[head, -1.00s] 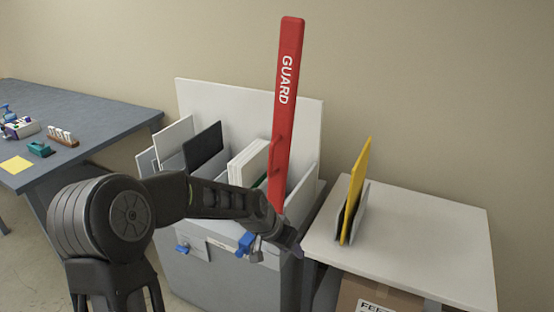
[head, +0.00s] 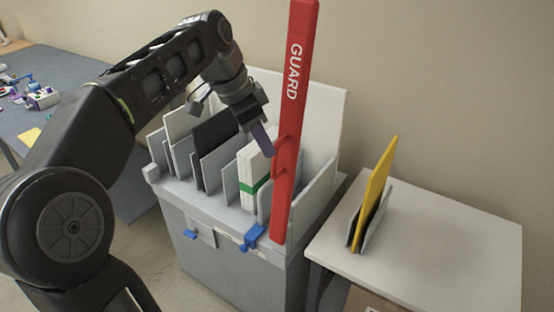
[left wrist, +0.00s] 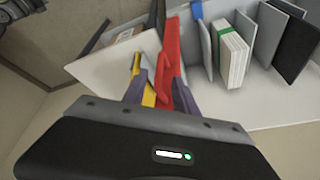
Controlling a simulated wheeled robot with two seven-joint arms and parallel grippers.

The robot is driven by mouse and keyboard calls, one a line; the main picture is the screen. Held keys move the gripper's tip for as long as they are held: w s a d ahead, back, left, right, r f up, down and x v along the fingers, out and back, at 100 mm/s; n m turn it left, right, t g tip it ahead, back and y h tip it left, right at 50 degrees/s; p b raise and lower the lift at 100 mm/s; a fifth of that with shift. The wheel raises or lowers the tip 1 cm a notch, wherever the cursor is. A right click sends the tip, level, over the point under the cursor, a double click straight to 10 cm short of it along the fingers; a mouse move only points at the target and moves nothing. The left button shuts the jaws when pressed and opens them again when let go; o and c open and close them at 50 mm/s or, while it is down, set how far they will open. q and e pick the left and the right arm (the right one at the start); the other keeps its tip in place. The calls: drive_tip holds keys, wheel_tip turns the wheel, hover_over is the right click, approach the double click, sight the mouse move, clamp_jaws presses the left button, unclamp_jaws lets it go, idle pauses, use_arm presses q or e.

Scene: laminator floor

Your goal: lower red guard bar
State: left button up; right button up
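The red guard bar (head: 296,110), marked GUARD, stands upright, tilted slightly, at the front right of the grey box (head: 235,270). A small red handle (head: 279,158) sticks out from its left side. My left gripper (head: 266,140) is just left of the bar, by the upper end of the handle. In the left wrist view its two fingers (left wrist: 160,92) are spread apart, with the red bar (left wrist: 173,45) and handle just beyond and partly between them. I cannot tell whether they touch the handle. My right gripper is not in view.
The box holds several upright panels, including a black one (head: 213,140) and a white stack with a green band (head: 253,172). Blue clamps (head: 254,237) sit on its front edge. A yellow panel (head: 376,190) stands in a holder on the white table (head: 450,245) at right.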

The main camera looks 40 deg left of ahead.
sight(275, 176)
use_arm(q)
drive_tip(key=shift+p+x, duration=0.4)
drive_tip(key=shift+x, duration=3.55)
clamp_jaws()
